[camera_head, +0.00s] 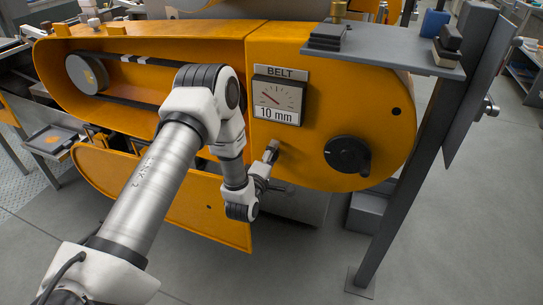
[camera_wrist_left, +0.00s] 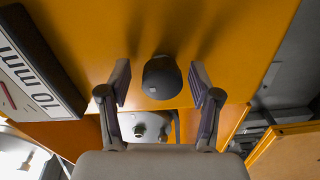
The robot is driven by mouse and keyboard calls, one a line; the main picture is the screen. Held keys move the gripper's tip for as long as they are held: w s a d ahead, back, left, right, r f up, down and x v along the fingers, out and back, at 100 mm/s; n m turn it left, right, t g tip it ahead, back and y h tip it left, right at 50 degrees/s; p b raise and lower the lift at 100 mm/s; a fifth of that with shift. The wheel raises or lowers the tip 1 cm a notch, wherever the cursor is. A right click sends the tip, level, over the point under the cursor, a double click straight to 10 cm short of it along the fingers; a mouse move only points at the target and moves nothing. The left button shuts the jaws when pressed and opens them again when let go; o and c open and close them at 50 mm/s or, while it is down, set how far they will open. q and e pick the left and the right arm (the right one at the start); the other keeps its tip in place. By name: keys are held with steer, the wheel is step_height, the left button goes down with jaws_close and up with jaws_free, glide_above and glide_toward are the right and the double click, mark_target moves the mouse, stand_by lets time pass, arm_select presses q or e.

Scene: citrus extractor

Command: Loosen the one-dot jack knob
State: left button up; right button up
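A dark grey rounded knob (camera_wrist_left: 161,78) stands out from the orange machine panel in the left wrist view. No dot shows on it from here. My left gripper (camera_wrist_left: 160,86) is open, with one finger on each side of the knob and a visible gap on both sides. In the head view my left gripper (camera_head: 271,152) is at the orange panel below the BELT gauge (camera_head: 277,100), and it hides this knob. A larger black round knob (camera_head: 347,155) sits on the panel further right. My right gripper is in neither view.
The gauge reads 10 mm and also shows at the left of the wrist view (camera_wrist_left: 38,75). A grey shelf (camera_head: 385,48) with dark blocks and a grey post (camera_head: 402,185) stand at the right. An orange cover (camera_head: 165,195) hangs open below the belt.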

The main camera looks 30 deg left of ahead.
arm_select(q)
steer(key=v, duration=1.2)
steer(key=s+d+f+m+g+h+p, duration=0.4)
steer(key=s+d+f+m+g+p, duration=0.25)
steer(key=d, duration=0.35)
steer(key=s+f+m+g, duration=0.4)
steer(key=s+m+g, duration=0.1)
steer(key=s, duration=0.4)
steer(key=s+d+f+m+g, duration=0.1)
steer(key=s+f+m+g, duration=0.3)
steer(key=s, duration=0.6)
steer(key=m+g, duration=0.2)
steer(key=m, duration=0.1)
steer(key=shift+d+f+b, duration=0.2)
steer(key=shift+f+b, duration=0.1)
steer(key=shift+b, duration=0.05)
